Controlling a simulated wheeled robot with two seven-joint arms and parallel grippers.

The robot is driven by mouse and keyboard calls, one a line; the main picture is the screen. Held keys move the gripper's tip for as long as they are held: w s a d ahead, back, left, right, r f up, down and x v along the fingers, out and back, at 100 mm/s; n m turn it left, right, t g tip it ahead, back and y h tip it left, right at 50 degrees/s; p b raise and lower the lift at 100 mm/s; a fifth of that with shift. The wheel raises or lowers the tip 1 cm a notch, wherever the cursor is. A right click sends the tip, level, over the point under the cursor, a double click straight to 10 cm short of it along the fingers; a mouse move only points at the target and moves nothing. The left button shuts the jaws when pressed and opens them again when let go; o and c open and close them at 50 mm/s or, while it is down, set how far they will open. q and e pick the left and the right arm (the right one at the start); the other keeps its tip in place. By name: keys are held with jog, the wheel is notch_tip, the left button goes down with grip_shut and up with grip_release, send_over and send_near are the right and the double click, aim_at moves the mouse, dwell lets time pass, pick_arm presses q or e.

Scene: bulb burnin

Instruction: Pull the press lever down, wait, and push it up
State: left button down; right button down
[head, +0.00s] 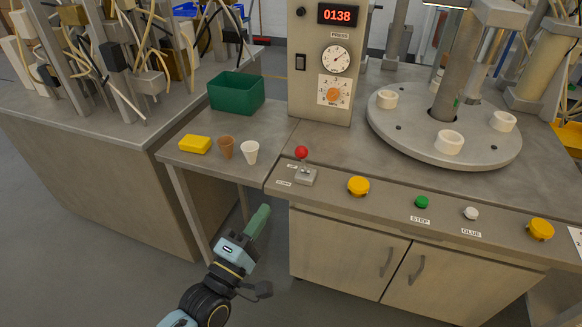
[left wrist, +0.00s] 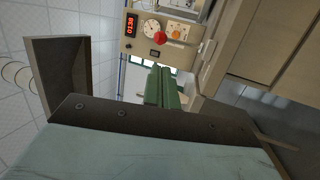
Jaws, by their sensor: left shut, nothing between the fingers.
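The press lever with its red ball knob (head: 301,152) stands on a small grey base (head: 305,177) at the front left of the bench, with small labels beside it. The knob also shows in the left wrist view (left wrist: 159,38), in front of the press panel. My left gripper (head: 262,211) is below and left of the lever, in front of the bench edge, apart from it. Its green fingers (left wrist: 163,88) are shut with nothing between them. The press panel (head: 320,62) has a red display reading 0138 and dials. My right gripper is not in view.
A side table (head: 190,165) holds a green bin (head: 236,92), a yellow sponge-like block (head: 195,144) and two cups (head: 250,152). A yellow button (head: 358,186) sits right of the lever. A round turntable (head: 400,135) stands at the right. The floor before the bench is clear.

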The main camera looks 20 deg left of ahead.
aim_at(297, 157)
pick_arm(q)
jog(key=x, duration=1.3)
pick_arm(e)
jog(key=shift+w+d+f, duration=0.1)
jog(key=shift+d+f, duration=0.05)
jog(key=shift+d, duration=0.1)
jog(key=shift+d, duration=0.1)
